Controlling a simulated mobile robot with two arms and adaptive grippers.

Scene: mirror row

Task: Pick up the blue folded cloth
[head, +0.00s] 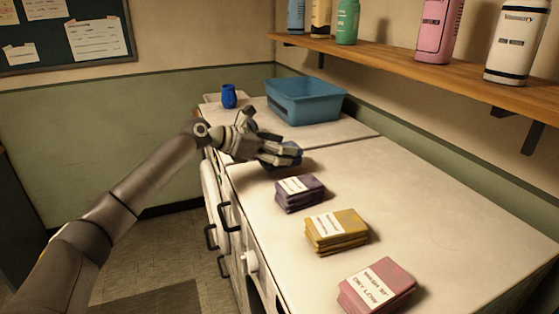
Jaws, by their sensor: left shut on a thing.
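The blue folded cloth (291,161) lies on the white counter top (430,190), at the far end of a row of folded cloths. My left gripper (281,155) is over it and shut on it. The fingers hide most of the cloth, and only dark blue edges show around them. I cannot tell whether the cloth is clear of the counter. My right gripper is not in view.
Purple (299,194), yellow (337,231) and pink (377,286) folded cloths lie nearer along the counter. A teal basin (306,100) and a blue cup (229,96) stand beyond my gripper. A wooden shelf (420,72) with several bottles overhangs the right side.

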